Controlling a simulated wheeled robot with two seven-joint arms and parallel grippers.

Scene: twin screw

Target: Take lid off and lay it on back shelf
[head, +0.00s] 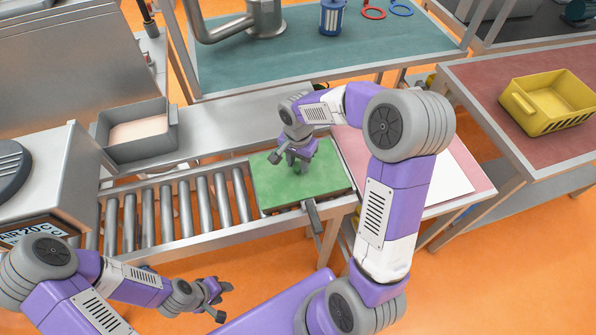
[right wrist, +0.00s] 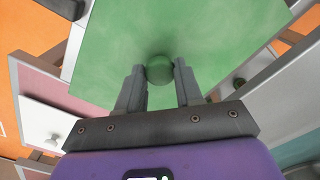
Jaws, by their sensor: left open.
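A green rectangular lid (head: 278,190) with a round green knob (right wrist: 160,69) lies flat at the right end of the roller conveyor (head: 180,212). My right gripper (head: 291,164) points down over the lid; in the right wrist view (right wrist: 160,72) its fingers press on both sides of the knob. What lies under the lid is hidden. The steel back shelf (head: 222,123) runs behind the conveyor, with a bare stretch behind the lid. My left gripper (head: 223,300) is open and empty at the lower left, in front of the conveyor, away from the lid.
A grey metal bin (head: 137,146) stands at the left of the back shelf. A yellow crate (head: 548,103) sits on the red table. A dark lever (head: 312,217) sticks out by the lid's front edge.

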